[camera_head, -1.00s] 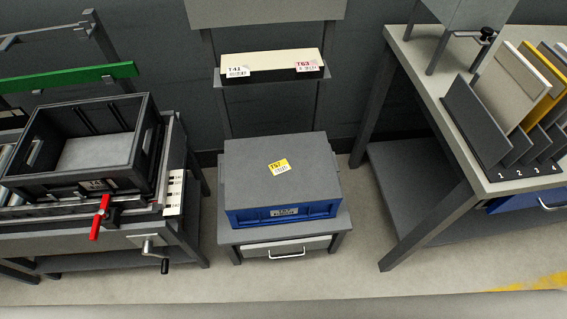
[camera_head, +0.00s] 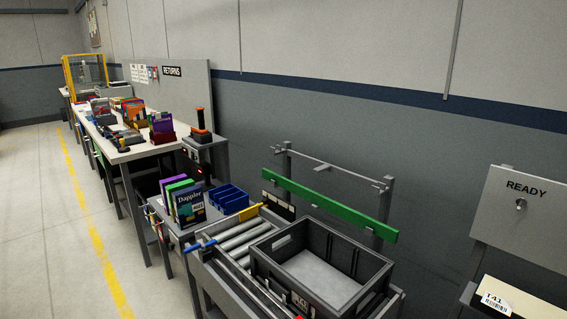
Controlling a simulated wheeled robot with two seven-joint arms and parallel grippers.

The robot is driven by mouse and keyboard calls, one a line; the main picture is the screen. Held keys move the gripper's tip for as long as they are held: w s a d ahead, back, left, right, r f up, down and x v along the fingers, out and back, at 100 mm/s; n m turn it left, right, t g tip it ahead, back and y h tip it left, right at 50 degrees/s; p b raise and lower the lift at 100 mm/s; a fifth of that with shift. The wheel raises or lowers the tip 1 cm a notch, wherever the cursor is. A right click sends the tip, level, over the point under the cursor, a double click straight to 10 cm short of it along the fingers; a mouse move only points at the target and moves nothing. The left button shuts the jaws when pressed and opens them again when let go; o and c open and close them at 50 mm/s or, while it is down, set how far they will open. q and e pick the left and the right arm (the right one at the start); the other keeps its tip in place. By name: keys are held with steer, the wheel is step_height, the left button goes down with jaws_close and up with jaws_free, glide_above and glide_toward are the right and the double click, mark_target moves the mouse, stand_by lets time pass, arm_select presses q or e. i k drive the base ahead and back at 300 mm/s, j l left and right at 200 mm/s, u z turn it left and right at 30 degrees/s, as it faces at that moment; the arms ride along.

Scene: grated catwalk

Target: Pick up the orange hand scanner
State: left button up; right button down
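An upright orange and black device (camera_head: 201,122), which looks like the hand scanner, stands on a dark base on a small grey stand (camera_head: 218,148). It is left of the picture's middle, by the right end of the long workbench. It is small in view, so its grip and trigger cannot be made out. Neither of my grippers is in view.
A long workbench (camera_head: 127,155) with books and bins runs back along the wall. Nearer are blue bins (camera_head: 229,197), upright books (camera_head: 187,203), a roller conveyor (camera_head: 238,237) and a black crate (camera_head: 262,262). Open floor (camera_head: 45,220) with a yellow line lies left.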

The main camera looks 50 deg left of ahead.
mark_target(201, 130)
steer(key=j, duration=1.1)
steer(key=k+j, duration=0.1)
steer(key=j, duration=1)
